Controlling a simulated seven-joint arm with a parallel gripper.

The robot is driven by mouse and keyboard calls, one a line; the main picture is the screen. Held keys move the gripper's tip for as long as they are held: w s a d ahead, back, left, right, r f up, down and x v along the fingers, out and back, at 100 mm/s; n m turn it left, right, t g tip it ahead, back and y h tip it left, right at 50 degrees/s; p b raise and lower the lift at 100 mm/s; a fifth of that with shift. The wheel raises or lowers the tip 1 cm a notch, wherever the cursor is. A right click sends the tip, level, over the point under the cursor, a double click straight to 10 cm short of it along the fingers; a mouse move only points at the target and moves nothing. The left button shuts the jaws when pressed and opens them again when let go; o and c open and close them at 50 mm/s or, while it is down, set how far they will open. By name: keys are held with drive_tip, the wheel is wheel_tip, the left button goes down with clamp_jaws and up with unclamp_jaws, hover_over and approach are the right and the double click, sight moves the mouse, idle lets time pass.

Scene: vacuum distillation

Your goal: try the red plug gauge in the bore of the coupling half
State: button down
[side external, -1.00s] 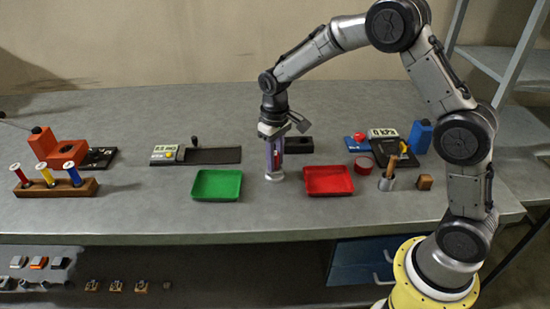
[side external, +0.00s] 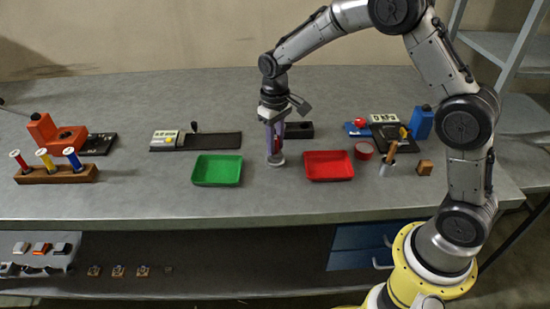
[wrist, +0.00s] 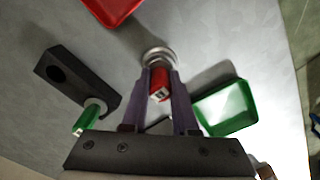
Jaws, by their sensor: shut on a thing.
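My gripper (side external: 275,148) points straight down at the middle of the table, between the green and red trays. Its purple fingers (wrist: 159,75) are shut on the red plug gauge (wrist: 160,84), which shows a small white label on its near end. The coupling half (side external: 276,160) is a silvery round piece standing on the table directly under the fingertips. In the wrist view the coupling half (wrist: 158,56) shows as a metal ring just beyond the red gauge. The gauge's lower end and the bore are hidden, so I cannot tell how far it is in.
A black block (wrist: 80,80) with an empty hole holds a green gauge (wrist: 88,120). A wooden rack (side external: 55,174) is at left; a red ring (side external: 363,150) and metal cup (side external: 388,167) are at right.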

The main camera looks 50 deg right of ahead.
drive_tip(key=shift+r, duration=1.05)
drive_tip(key=shift+r, duration=1.3)
